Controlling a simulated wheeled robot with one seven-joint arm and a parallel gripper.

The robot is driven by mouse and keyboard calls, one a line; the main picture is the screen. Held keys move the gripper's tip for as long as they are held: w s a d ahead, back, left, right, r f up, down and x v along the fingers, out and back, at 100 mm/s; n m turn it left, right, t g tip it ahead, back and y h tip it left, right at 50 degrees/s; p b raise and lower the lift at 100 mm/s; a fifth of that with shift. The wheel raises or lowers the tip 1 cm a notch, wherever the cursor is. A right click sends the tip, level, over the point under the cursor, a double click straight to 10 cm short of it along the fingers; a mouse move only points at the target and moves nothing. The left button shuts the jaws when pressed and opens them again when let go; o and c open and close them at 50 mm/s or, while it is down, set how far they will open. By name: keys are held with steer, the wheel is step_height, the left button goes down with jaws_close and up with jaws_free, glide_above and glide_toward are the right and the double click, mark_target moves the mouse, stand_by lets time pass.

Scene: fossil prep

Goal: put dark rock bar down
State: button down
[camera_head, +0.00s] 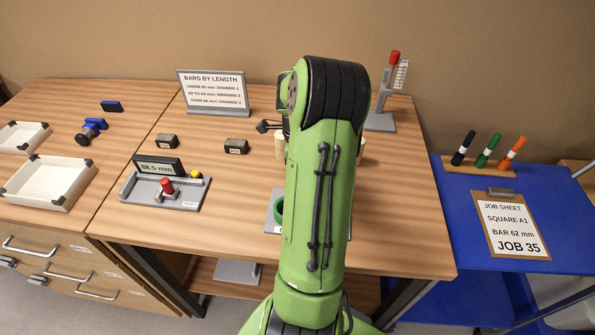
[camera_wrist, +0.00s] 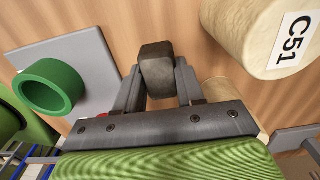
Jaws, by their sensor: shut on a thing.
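My gripper (camera_wrist: 157,78) is shut on a dark rock bar (camera_wrist: 156,62) in the wrist view, with one finger on each side of it. The wood tabletop shows behind the bar; I cannot tell whether the bar touches it. In the head view my green arm hides the gripper and the held bar. Two other dark bars with small labels, a left one (camera_head: 167,141) and a right one (camera_head: 236,146), lie on the table in the head view.
A cream cylinder marked C51 (camera_wrist: 262,35) stands close right of the bar. A green ring (camera_wrist: 50,86) sits on a grey plate (camera_wrist: 97,55) to the left. A gauge reading 68.5 mm (camera_head: 158,167), a sign (camera_head: 213,92) and white trays (camera_head: 48,183) stand farther off.

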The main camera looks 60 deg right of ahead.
step_height(320, 180, up, 10)
steer(key=p, duration=0.2)
